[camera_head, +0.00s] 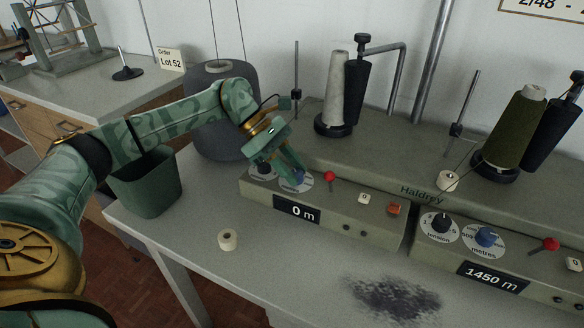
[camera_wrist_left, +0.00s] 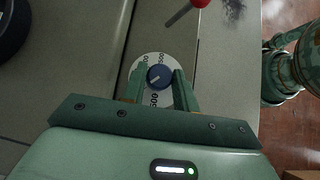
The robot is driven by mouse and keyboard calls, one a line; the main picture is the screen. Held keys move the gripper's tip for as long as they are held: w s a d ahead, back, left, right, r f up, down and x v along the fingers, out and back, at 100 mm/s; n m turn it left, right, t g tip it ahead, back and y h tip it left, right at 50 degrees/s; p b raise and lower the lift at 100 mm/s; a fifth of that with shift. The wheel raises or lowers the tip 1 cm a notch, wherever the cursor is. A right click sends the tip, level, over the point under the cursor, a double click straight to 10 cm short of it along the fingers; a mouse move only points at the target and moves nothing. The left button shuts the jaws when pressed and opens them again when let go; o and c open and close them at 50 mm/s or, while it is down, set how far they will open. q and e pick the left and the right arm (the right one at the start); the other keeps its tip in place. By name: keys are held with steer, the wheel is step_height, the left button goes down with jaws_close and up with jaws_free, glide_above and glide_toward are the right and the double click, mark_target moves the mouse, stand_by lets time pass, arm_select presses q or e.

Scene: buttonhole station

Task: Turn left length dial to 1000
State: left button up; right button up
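The left length dial is a white disc with a blue knob (camera_wrist_left: 159,77) on the front of the left machine unit; in the head view the white disc (camera_head: 306,184) is partly covered by my gripper. Its display (camera_head: 297,209) reads 0 m. My left gripper (camera_head: 288,178) is over the dial, pointing down. In the left wrist view its two fingers (camera_wrist_left: 160,82) stand apart on either side of the knob; I cannot tell whether they touch it. A pale pointer line shows on the knob. The fingers hide part of the scale. My right gripper is not in view.
A tension dial (camera_head: 263,172) is close left of the gripper, a red-topped lever (camera_head: 330,176) close right. The right unit's display (camera_head: 492,278) reads 1450 m. Thread cones (camera_head: 336,92) stand behind. A small spool (camera_head: 228,240) and a green bin (camera_head: 146,183) are at left.

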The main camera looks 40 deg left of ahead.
arm_select(q)
steer(key=o, duration=0.4)
steer(key=shift+c, duration=0.2)
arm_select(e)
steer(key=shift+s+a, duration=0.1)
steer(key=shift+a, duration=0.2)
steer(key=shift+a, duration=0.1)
arm_select(q)
steer(key=shift+a+r, duration=0.15)
steer(key=p+v, duration=0.3)
steer(key=v, duration=1.3)
steer(key=shift+p, duration=0.35)
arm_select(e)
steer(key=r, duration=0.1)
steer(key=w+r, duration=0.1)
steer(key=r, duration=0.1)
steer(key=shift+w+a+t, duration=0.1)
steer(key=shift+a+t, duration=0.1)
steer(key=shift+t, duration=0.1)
arm_select(q)
steer(key=shift+s, duration=0.1)
